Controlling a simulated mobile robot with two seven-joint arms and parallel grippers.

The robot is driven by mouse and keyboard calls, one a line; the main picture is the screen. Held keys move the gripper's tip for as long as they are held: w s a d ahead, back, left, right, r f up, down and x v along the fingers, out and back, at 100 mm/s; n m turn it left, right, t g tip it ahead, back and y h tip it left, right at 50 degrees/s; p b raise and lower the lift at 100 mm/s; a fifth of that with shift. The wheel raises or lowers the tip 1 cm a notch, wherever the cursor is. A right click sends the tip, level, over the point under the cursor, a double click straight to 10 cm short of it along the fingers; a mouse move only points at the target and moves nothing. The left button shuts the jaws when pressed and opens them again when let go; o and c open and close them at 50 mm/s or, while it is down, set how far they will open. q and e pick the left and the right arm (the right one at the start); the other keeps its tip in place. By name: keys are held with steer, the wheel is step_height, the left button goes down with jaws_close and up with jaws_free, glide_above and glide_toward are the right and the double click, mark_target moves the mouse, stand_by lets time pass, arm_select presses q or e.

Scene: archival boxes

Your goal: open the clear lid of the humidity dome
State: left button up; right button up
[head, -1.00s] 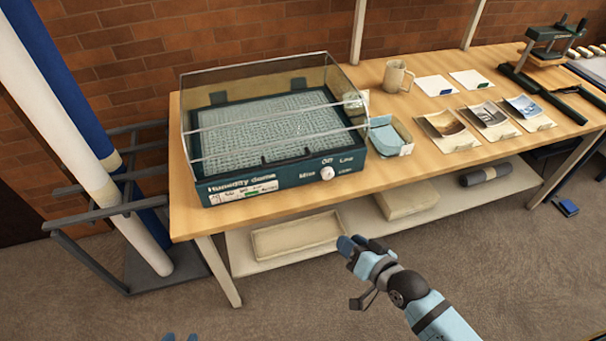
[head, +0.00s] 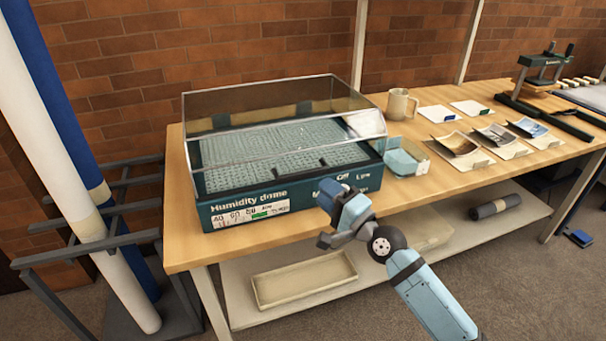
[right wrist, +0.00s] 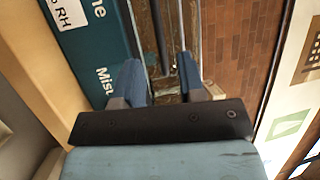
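The humidity dome has a dark teal base (head: 330,190) on the bench and a clear lid (head: 270,105) with pale edges. The lid appears down over the grey textured bed. My right gripper (head: 328,200) is in front of the base's right half and hides the knob and part of the lettering. In the right wrist view its two blue fingers (right wrist: 162,82) are apart, with the base's labelled front (right wrist: 88,40) at left. Thin bars, probably lid edges, show beyond the gap; I cannot tell whether they lie between the fingers. My left gripper is out of view.
A blue-lined tray (head: 405,158) and a mug (head: 401,104) stand right of the dome. Photos and cards lie farther right on the bench (head: 500,180). A shelf below holds a shallow box (head: 305,280). A rack with long rolls (head: 75,170) stands at left.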

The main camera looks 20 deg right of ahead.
mark_target(303, 173)
steer(key=x, duration=0.8)
steer(key=shift+c, duration=0.3)
jaws_close()
